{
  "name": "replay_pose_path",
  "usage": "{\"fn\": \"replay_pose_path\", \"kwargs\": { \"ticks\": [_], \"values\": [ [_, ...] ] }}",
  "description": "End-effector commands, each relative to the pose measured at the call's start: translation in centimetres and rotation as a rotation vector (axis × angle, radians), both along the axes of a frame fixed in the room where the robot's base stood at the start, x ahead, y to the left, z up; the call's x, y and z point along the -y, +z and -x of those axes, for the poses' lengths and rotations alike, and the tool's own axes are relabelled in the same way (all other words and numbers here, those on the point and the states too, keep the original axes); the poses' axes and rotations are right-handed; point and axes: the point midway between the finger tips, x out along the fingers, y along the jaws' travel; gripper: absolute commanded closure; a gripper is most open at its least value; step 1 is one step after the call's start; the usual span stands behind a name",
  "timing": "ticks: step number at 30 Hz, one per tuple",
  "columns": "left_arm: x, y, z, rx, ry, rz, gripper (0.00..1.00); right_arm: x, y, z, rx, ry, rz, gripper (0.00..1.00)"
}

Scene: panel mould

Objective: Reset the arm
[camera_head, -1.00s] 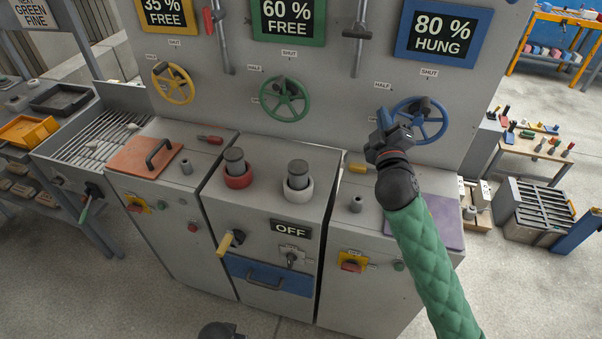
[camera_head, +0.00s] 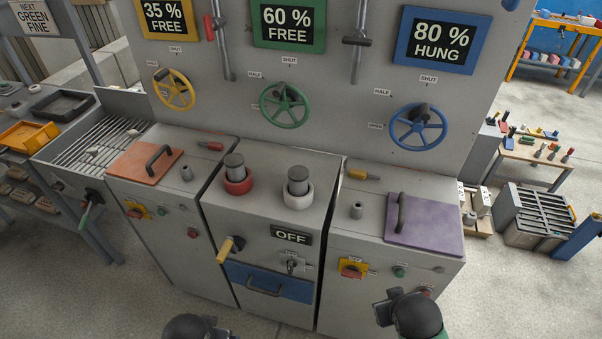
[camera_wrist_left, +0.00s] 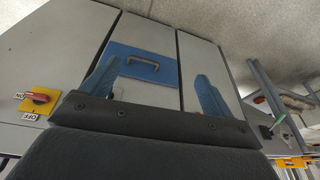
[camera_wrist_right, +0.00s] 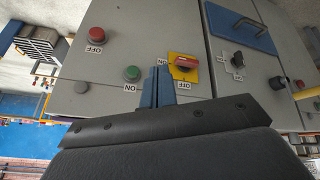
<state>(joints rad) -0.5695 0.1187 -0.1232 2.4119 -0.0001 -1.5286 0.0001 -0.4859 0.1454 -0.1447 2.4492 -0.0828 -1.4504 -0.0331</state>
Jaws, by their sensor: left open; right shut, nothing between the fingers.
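My right gripper (camera_head: 381,309) is low in front of the right cabinet, at the bottom of the head view. In the right wrist view its two blue fingers (camera_wrist_right: 158,76) are shut together with nothing between them. They point at the cabinet front, near a green ON button (camera_wrist_right: 132,73) and a red-and-yellow switch (camera_wrist_right: 186,63). My left arm's dark wrist (camera_head: 195,328) shows at the bottom edge of the head view. The left wrist view shows the left gripper (camera_wrist_left: 158,70) open and empty, facing the blue drawer (camera_wrist_left: 125,62). The blue handwheel (camera_head: 419,127) stands clear of both grippers.
The cabinets carry an orange lid (camera_head: 135,165), a purple lid (camera_head: 430,224), red (camera_head: 238,184) and white (camera_head: 298,198) collars. A yellow-handled crank (camera_head: 228,248) sticks out at the middle front. Yellow (camera_head: 173,89) and green (camera_head: 284,105) handwheels are on the panel. Floor is clear at lower left.

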Motion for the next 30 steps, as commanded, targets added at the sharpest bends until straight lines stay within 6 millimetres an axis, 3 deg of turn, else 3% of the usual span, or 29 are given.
{"fn": "replay_pose_path", "kwargs": {
  "ticks": [3,13,23,30],
  "values": [
    [-0.1,1.1,0.3,0.002,0.000,-0.001,0.13,-0.2,-0.9,2.4,-0.068,-0.017,-0.029,1.00],
    [-0.2,3.3,1.0,0.007,0.001,0.000,0.13,-0.6,-2.2,7.3,-0.209,-0.048,-0.085,1.00],
    [0.2,-3.5,-0.4,-0.013,-0.001,0.003,0.13,-1.0,-8.8,5.7,-0.222,-0.045,-0.085,1.00],
    [0.7,-10.6,-1.2,-0.033,-0.004,0.006,0.13,-1.5,-15.9,4.8,-0.243,-0.042,-0.087,1.00]
  ]
}}
